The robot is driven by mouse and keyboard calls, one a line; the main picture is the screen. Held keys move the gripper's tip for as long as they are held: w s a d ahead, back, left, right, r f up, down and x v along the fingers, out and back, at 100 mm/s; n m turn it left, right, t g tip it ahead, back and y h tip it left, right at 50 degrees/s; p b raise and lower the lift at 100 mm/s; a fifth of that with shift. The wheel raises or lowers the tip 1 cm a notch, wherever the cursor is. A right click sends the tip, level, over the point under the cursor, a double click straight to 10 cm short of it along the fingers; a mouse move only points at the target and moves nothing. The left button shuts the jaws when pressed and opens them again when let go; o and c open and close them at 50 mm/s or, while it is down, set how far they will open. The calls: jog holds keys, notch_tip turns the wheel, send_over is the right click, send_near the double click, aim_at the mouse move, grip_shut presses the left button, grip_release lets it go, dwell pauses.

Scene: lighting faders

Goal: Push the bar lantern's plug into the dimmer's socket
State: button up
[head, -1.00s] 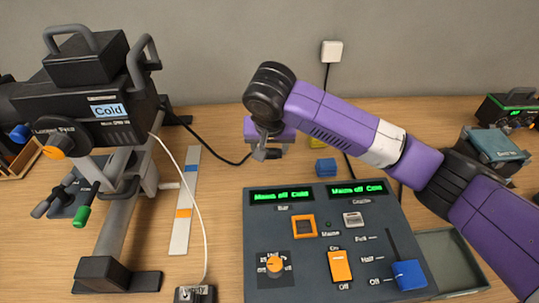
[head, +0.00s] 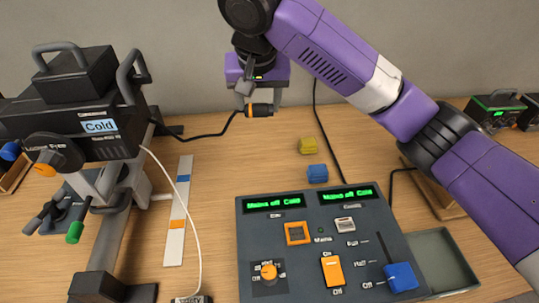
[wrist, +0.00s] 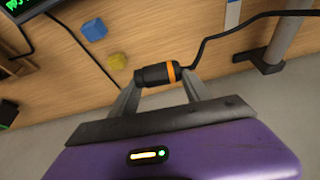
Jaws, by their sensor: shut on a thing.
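The bar lantern's plug (head: 260,109) is black with an orange band. My gripper (head: 260,108) is shut on it and holds it above the back of the table. In the wrist view the plug (wrist: 155,75) lies crosswise between my two fingers, with its black cable leaving from the orange-banded end. The cable runs to the black lantern (head: 75,120) at the left, labelled Cold. The dimmer (head: 300,270) is a dark console in front with two green displays reading Mains off Cold. Its orange-framed square socket (head: 297,233) looks empty. The plug is well apart from it.
A blue block (head: 317,173) and a yellow block (head: 307,145) lie behind the dimmer. The dimmer carries an orange knob (head: 268,271), orange switch (head: 332,269) and blue fader (head: 401,277). A striped strip (head: 179,210) and white cable lie at left; a grey tray (head: 445,262) at right.

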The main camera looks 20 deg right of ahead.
jog(key=b, duration=0.1)
send_over(262, 170)
jog(key=s, duration=0.1)
jog(key=f, duration=1.6)
jog(key=shift+a+f, duration=0.2)
jog(key=shift+a, duration=0.1)
jog(key=shift+f+p, duration=0.45)
jog(key=shift+f, duration=1.2)
jog(key=shift+s+f, duration=0.1)
jog(key=shift+f, duration=0.1)
jog(key=o, duration=1.5)
jog(key=shift+f+b, duration=0.1)
jog(key=shift+b, duration=0.55)
